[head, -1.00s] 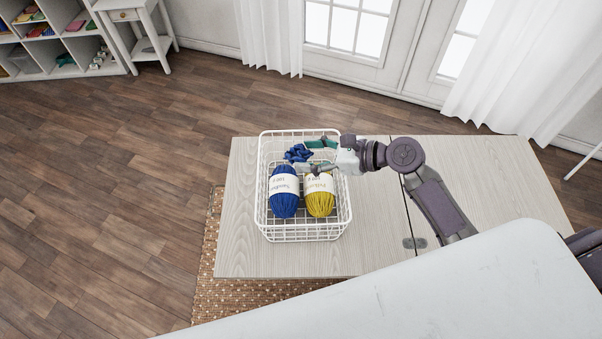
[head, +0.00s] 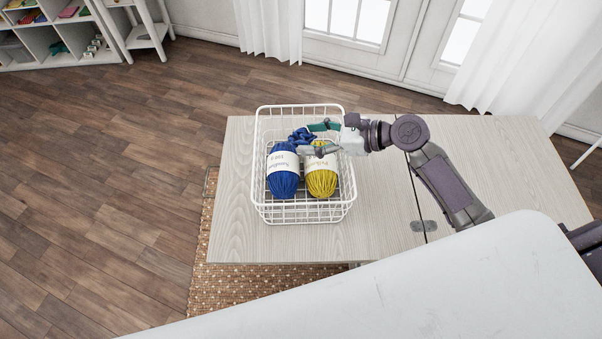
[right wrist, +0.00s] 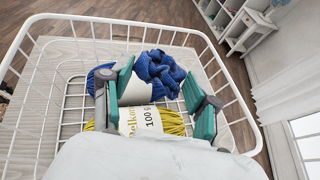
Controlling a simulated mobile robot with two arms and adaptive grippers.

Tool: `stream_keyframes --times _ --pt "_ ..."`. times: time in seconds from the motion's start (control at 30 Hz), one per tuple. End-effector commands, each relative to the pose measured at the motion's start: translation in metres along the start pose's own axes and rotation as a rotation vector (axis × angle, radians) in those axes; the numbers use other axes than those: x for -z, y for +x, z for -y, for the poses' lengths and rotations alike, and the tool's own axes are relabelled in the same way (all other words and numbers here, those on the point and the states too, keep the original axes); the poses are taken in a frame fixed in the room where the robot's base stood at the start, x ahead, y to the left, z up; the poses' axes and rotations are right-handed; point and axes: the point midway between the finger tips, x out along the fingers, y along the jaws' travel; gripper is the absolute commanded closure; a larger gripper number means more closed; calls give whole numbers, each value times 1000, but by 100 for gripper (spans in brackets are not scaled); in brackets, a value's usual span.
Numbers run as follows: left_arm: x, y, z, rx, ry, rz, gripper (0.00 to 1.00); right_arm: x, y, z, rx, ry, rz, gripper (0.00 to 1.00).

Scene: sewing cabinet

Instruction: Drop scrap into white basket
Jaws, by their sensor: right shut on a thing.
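The white wire basket (head: 256,190) stands on the pale wood table. A blue yarn ball (head: 283,184) and a yellow yarn ball (head: 321,181) lie side by side in it. The scrap, a crumpled blue cloth (head: 300,135), is at the far ends of the balls, inside the basket's outline. My right gripper (head: 308,139) reaches in from the right and is shut on the scrap. In the right wrist view the scrap (right wrist: 160,70) sits at the green fingertips, above the yellow ball's label. Whether it touches the yarn I cannot tell. My left gripper is out of view.
The pale table (head: 238,150) has bare room left and right of the basket. A woven rug (head: 215,290) lies below on the wood floor. Shelves (head: 55,35) stand far left, and curtained glass doors (head: 350,35) are at the back.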

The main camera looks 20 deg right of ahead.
Motion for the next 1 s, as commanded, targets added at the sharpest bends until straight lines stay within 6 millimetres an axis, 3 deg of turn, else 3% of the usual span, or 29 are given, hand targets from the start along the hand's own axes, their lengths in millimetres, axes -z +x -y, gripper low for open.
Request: stream_keyframes --times 0.3,0.33,0.5,0.83,1.0 --pt "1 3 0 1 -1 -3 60 1 0 0 0 0 0 49" --pt "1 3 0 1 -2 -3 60 1 0 0 0 0 0 35" --pt "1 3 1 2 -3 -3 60 1 0 0 0 0 0 11" --pt "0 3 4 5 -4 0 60 2 -1 0 1 1 -1 11" --pt "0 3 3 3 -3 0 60 3 -21 0 2 1 -3 11"
